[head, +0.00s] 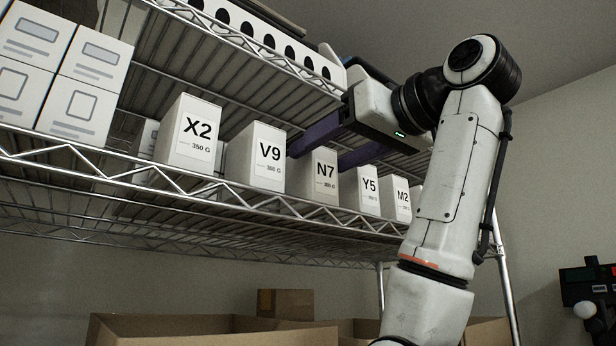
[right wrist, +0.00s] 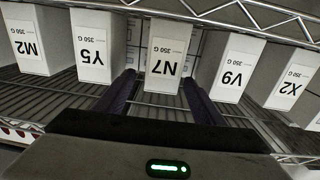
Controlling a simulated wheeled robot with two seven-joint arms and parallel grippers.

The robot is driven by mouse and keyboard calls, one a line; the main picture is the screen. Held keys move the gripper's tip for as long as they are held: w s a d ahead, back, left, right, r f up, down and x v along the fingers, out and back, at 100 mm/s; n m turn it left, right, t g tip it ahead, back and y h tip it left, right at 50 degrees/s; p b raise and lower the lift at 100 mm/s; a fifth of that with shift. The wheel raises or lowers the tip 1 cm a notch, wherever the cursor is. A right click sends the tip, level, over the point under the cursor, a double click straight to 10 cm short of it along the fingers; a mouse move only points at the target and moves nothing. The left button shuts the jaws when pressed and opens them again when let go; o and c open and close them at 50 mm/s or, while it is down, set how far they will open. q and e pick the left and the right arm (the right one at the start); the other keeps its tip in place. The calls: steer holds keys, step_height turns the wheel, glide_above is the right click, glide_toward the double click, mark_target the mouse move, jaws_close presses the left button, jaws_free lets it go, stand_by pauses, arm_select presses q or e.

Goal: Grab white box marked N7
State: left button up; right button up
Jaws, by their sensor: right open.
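The white box marked N7 (head: 322,182) stands upright on the wire shelf between the V9 and Y5 boxes. It also shows upside down in the middle of the right wrist view (right wrist: 166,60). My right gripper (head: 317,159) is open at the upper part of the N7 box. In the right wrist view its two dark purple fingers (right wrist: 160,82) are spread to either side of the box. I cannot tell whether they touch it. Part of the box's top is hidden behind the gripper in the head view. My left gripper is not in view.
Similar white boxes V9 (head: 256,157) and X2 (head: 189,136) stand to the left, Y5 (head: 362,190) and M2 (head: 397,199) to the right, with narrow gaps. A wire shelf with a truss edge (head: 330,224) runs below them. Another shelf is above. Cardboard boxes (head: 200,330) are below.

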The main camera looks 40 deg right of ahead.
steer(key=w, duration=0.1)
steer(key=w+p, duration=0.1)
steer(key=w, duration=0.2)
steer(key=shift+a+r+p, duration=0.15)
steer(key=shift+a+p, duration=0.1)
steer(key=shift+p, duration=0.1)
steer(key=shift+w, duration=0.5)
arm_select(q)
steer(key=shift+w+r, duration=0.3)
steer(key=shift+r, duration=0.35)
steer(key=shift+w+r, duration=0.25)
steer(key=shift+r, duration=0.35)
arm_select(e)
steer(key=shift+s, duration=0.1)
steer(key=c, duration=1.3)
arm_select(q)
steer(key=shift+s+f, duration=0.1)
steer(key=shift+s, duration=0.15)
arm_select(e)
steer(key=shift+c, duration=0.5)
